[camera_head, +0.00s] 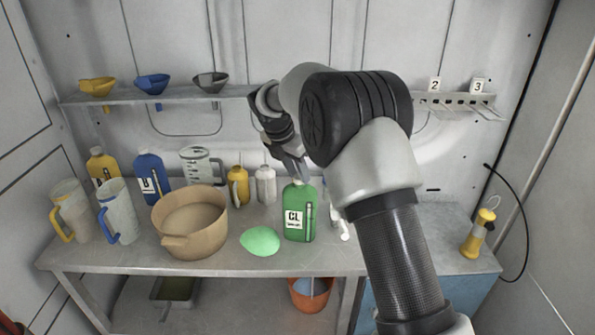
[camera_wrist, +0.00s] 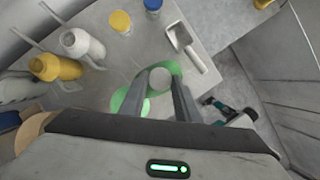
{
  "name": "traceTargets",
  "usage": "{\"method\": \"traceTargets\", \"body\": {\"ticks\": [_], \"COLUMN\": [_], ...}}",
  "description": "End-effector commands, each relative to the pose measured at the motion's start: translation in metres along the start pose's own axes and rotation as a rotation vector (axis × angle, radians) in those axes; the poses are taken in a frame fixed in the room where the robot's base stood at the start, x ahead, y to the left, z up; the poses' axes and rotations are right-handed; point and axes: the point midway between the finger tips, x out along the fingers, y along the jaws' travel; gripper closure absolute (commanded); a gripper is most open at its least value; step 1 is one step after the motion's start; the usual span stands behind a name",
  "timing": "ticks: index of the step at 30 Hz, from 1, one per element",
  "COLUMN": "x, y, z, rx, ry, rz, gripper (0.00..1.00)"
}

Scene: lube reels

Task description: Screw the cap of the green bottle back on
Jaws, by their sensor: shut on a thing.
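The green bottle (camera_head: 299,222), labelled CL, stands upright on the workbench in the head view. My gripper (camera_head: 296,180) comes down onto its top from above. In the wrist view my gripper (camera_wrist: 159,86) has its two fingers on either side of a round pale grey cap (camera_wrist: 160,77) and is shut on it. Green parts of the bottle (camera_wrist: 174,69) show beneath and beside the cap. The cap sits over the bottle's top; whether it is threaded on cannot be told. The bottle's neck is hidden.
A light green patch (camera_head: 260,241) lies left of the bottle. A tan basin (camera_head: 190,222), jugs (camera_head: 118,212), a small yellow bottle (camera_head: 238,186) and a white bottle (camera_head: 265,185) stand further left. A scoop (camera_wrist: 186,45) lies close by.

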Motion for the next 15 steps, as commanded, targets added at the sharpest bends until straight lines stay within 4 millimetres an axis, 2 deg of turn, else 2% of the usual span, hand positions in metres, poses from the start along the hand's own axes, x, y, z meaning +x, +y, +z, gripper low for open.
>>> {"method": "traceTargets", "body": {"ticks": [7, 15], "x": [0.0021, 0.0013], "y": [0.0043, 0.0034], "z": [0.0001, 0.0002], "rx": [0.313, 0.382], "ry": [-0.002, -0.001], "rz": [-0.133, -0.162], "gripper": [0.91, 0.91]}}
